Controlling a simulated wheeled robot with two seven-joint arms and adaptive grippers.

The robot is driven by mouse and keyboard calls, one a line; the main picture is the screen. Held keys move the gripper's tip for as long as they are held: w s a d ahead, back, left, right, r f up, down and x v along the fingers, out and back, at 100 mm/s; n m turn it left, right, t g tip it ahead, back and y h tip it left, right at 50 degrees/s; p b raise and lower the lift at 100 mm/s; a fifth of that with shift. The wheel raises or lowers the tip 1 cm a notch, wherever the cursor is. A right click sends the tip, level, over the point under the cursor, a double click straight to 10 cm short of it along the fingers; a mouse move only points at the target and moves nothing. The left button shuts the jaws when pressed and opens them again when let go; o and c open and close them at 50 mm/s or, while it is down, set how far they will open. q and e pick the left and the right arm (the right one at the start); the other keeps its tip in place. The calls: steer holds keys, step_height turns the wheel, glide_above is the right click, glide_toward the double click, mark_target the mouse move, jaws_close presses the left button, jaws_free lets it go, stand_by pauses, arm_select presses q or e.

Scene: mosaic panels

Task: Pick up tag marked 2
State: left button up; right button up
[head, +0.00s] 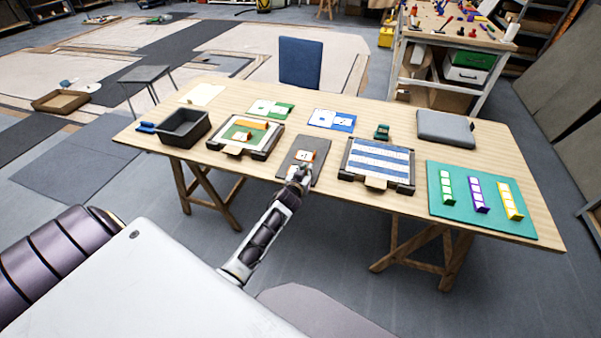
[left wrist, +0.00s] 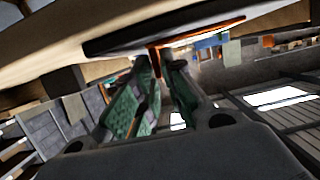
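A small orange and white tag (head: 306,155) sits on a dark grey mat (head: 312,174) at the middle of the table. Its mark is too small to read. My left gripper (head: 300,172) is at the near side of this tag. In the left wrist view, my two green-lined fingers (left wrist: 157,65) stand apart, with an orange upright piece (left wrist: 156,62) between their tips. A light gap shows beside it, so the fingers look open around it. Another orange and white tag (head: 243,136) lies on the framed green panel (head: 232,131) to the left. My right gripper is not seen.
A blue-and-white striped panel (head: 378,160) stands right of the mat. A black bin (head: 184,128) is at the table's left. A green mat (head: 505,222) with green, purple and yellow strips lies at the right. A grey case (head: 446,128) is behind.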

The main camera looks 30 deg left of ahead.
arm_select(q)
jaws_close()
steer(key=shift+r, duration=0.1)
step_height(320, 180, up, 10)
stand_by(0.6)
